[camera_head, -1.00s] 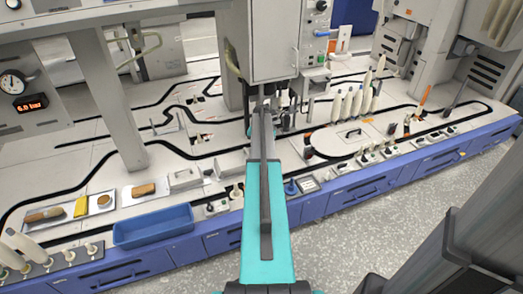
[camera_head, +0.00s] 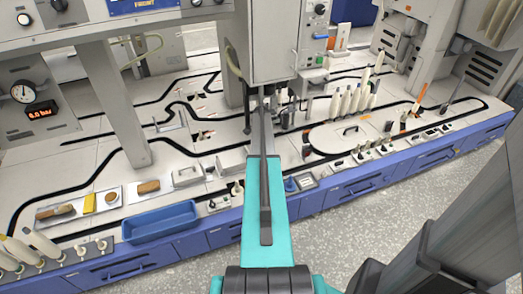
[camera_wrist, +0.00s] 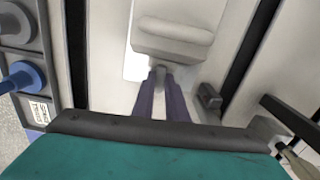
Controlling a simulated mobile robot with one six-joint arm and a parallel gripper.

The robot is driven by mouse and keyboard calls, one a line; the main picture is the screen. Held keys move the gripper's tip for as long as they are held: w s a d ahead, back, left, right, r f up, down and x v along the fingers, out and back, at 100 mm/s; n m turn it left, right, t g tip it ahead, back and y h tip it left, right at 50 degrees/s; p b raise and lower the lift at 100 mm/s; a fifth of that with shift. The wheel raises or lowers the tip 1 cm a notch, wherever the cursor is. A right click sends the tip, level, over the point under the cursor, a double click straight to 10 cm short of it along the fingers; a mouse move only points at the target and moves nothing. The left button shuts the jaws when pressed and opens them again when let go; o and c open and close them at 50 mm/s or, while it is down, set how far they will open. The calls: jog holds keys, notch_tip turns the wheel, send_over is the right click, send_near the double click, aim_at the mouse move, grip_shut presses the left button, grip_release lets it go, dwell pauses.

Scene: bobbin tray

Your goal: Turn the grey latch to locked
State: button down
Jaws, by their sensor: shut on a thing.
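My gripper (camera_wrist: 158,84) shows in the wrist view as two dark purple fingers, close together at the tips. They are shut on a small grey piece (camera_wrist: 159,74), which I take to be the grey latch. Most of it is hidden between the fingertips, so I cannot tell its angle or whether it reads locked. It sits just in front of a pale grey block with a rounded bar (camera_wrist: 175,32). In the head view my own arm covers the gripper and the latch.
A small dark block (camera_wrist: 208,97) stands close to the right of the fingers. A blue knob (camera_wrist: 20,77) is at the left. In the head view a blue tray (camera_head: 160,221) lies left of my arm, and a grey cabinet (camera_head: 276,40) hangs above its far end.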

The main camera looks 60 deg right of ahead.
jog(key=shift+m, duration=0.5)
jog(key=c, duration=2)
grip_release()
jog(key=shift+c, duration=0.2)
notch_tip(320, 180, up, 14)
jog(key=p, duration=0.1)
jog(key=shift+p, duration=0.3)
jog(key=shift+f, duration=0.1)
